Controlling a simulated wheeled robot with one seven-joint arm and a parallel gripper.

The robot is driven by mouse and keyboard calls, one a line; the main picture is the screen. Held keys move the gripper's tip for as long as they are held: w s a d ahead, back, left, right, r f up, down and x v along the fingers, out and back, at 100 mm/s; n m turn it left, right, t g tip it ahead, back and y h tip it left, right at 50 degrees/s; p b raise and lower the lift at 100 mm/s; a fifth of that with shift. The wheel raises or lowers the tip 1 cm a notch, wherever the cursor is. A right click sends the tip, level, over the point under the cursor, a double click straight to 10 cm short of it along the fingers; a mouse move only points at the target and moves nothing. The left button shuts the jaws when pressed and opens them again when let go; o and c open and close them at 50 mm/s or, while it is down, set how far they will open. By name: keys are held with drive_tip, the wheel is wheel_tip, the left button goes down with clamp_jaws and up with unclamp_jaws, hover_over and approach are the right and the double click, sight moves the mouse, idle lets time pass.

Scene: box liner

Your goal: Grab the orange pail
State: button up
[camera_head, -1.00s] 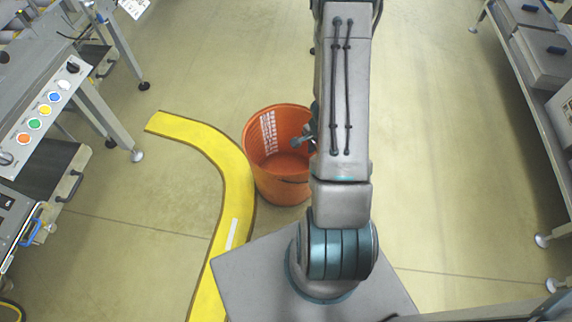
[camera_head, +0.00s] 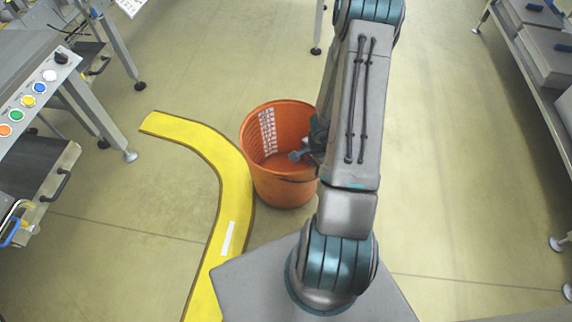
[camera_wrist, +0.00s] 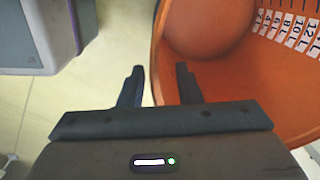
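The orange pail (camera_head: 282,190) stands upright on the floor, with a white measuring scale on its inner wall. My gripper (camera_head: 297,156) is at the pail's right rim in the head view, partly hidden by my arm. In the wrist view my gripper (camera_wrist: 160,82) is open, with a gap between its two dark fingers. The rim of the pail (camera_wrist: 230,70) runs between them: the left finger is outside the wall and the right finger is over the inside. Neither finger visibly presses on the wall.
A yellow floor strip (camera_head: 232,180) curves past the pail's left side. A machine with coloured buttons (camera_head: 30,95) stands at the left, and a shelf with grey boxes (camera_head: 545,50) at the right. The floor behind the pail is mostly clear.

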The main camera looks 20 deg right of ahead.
drive_tip(key=shift+w+f+b, duration=0.1)
drive_tip(key=shift+f+b, duration=0.25)
drive_tip(key=shift+f, duration=0.6)
drive_tip(key=shift+c, duration=0.3)
clamp_jaws()
drive_tip(key=shift+w+r, duration=0.1)
idle(0.3)
